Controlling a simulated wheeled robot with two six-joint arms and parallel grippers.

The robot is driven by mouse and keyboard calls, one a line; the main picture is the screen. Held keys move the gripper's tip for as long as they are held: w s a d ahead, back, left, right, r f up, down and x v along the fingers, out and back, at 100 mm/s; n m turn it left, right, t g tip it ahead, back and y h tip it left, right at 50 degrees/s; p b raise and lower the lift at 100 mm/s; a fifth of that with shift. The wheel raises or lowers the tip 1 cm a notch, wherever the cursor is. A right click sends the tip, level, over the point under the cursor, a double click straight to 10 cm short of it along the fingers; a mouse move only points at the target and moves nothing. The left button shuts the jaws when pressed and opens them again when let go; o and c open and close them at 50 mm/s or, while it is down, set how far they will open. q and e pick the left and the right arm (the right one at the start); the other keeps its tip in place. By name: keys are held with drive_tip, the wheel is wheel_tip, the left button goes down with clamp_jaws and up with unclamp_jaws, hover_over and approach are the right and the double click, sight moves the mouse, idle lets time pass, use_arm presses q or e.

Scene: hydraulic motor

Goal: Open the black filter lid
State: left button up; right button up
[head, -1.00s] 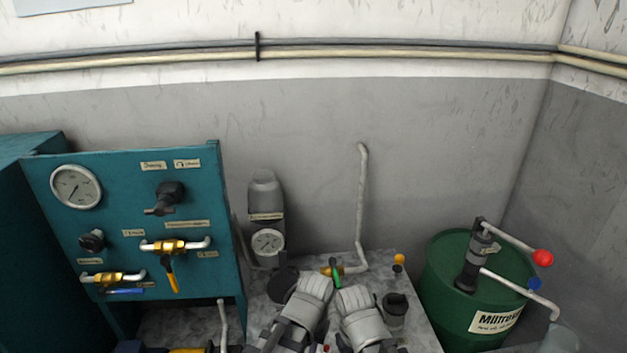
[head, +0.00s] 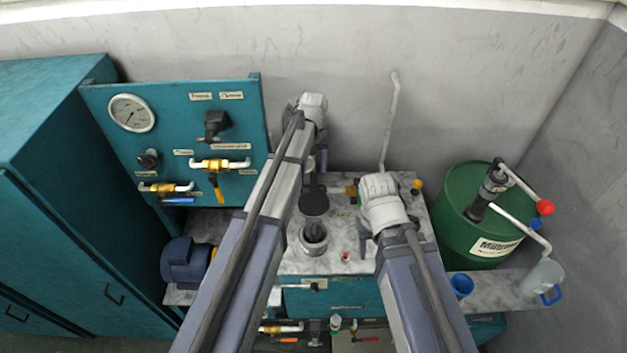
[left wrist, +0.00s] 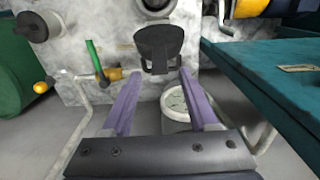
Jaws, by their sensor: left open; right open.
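The black filter lid (head: 313,203) is a dark round disc behind a metal filter cylinder (head: 313,237), whose dark top looks uncovered. In the left wrist view the lid (left wrist: 158,42) stands just beyond my fingertips, roughly centred between them, with the cylinder rim (left wrist: 155,5) beyond it. My left gripper (head: 313,176) is open, at the lid's far side; I see no contact with the lid. Its purple fingers (left wrist: 160,84) show empty. My right gripper (head: 364,232) is open, to the right of the lid and apart from it; its fingertips are partly hidden by its own arm.
A green-handled valve (left wrist: 96,60) and pipe stand beside the lid. A teal panel (head: 175,125) is at left, a green drum (head: 470,230) at right.

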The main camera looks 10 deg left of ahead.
sight(314, 183)
use_arm(q)
wheel_tip(314, 183, down, 8)
drive_tip(key=b, duration=0.7)
drive_tip(key=shift+r, duration=0.2)
drive_tip(key=shift+r, duration=0.1)
clamp_jaws()
drive_tip(key=shift+s, duration=0.1)
idle(0.8)
